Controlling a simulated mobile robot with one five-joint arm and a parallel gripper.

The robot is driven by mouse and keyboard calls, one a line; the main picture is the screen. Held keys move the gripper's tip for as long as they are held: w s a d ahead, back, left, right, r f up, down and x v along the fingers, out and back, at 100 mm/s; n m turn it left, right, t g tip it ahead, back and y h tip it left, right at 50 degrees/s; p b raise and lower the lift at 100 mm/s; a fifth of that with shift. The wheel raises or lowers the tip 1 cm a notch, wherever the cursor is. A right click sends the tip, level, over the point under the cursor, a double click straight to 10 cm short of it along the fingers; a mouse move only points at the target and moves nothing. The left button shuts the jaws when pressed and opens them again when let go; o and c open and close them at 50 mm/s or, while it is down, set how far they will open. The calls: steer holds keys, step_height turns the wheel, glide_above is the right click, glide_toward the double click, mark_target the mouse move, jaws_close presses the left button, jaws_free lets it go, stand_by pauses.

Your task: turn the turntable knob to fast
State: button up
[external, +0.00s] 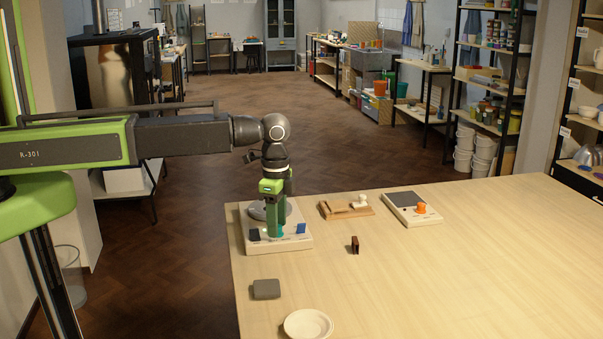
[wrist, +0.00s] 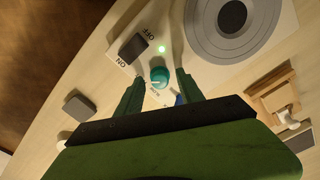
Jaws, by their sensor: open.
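The turntable unit (external: 300,240) is a pale box at the table's left edge, and its grey round plate shows in the wrist view (wrist: 203,30). Its teal knob (wrist: 160,76) has a light pointer mark, and the small lettering beside it is too blurred to read. A black switch (wrist: 133,48) sits between ON and OFF labels, near a lit green light (wrist: 162,49). My green gripper (wrist: 157,85) points down over the unit, open, with one finger on each side of the knob. I cannot tell whether the fingers touch it. A blue part (external: 301,228) sits on the unit's front right.
A grey block (external: 266,289) and a white dish (external: 308,325) lie in front. A small dark brown object (external: 355,244) stands to the right. Behind are a wooden tray (external: 333,211) and a scale-like device with an orange knob (external: 406,216). The table's right side is clear.

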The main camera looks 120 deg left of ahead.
step_height(320, 180, up, 17)
steer(key=p, duration=1.7)
steer(key=shift+r, duration=0.15)
steer(key=shift+m, duration=0.6)
step_height(320, 180, down, 18)
steer(key=b, duration=1.7)
steer(key=shift+r+b, duration=0.2)
steer(key=shift+b, duration=0.1)
steer(key=shift+r, duration=0.1)
jaws_close()
